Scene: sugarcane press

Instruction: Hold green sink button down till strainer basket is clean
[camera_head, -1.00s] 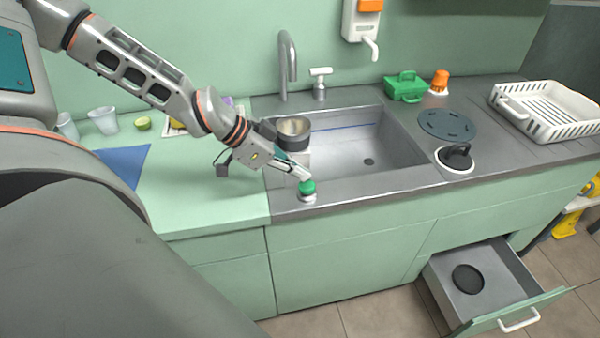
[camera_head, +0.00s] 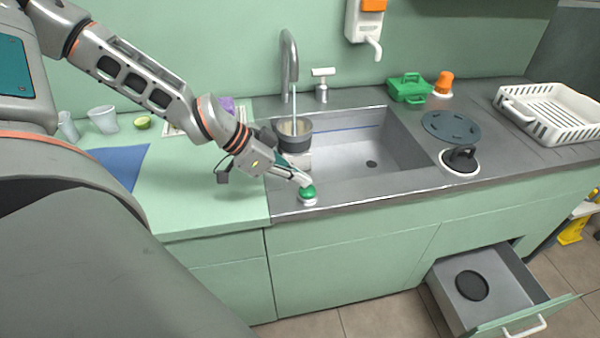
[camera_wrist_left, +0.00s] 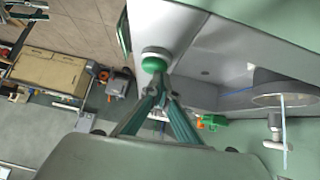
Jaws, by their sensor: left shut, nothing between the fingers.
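The green sink button (camera_head: 308,195) sits in a white base on the sink's front left rim. My left gripper (camera_head: 304,182) is shut and empty, its fingertips on the button's top. In the left wrist view the closed fingertips (camera_wrist_left: 164,82) overlap the edge of the green button (camera_wrist_left: 154,64). The strainer basket (camera_head: 294,142), a grey metal cup, is at the left side of the sink (camera_head: 350,158) under the tap (camera_head: 289,60). A thin stream of water runs from the tap into it. Whether the basket is clean inside cannot be made out. My right gripper is not in view.
A black-handled lid (camera_head: 459,160) and a dark round mat (camera_head: 451,126) lie right of the sink. A white dish rack (camera_head: 552,112) stands farther right. A lower drawer (camera_head: 500,290) is open.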

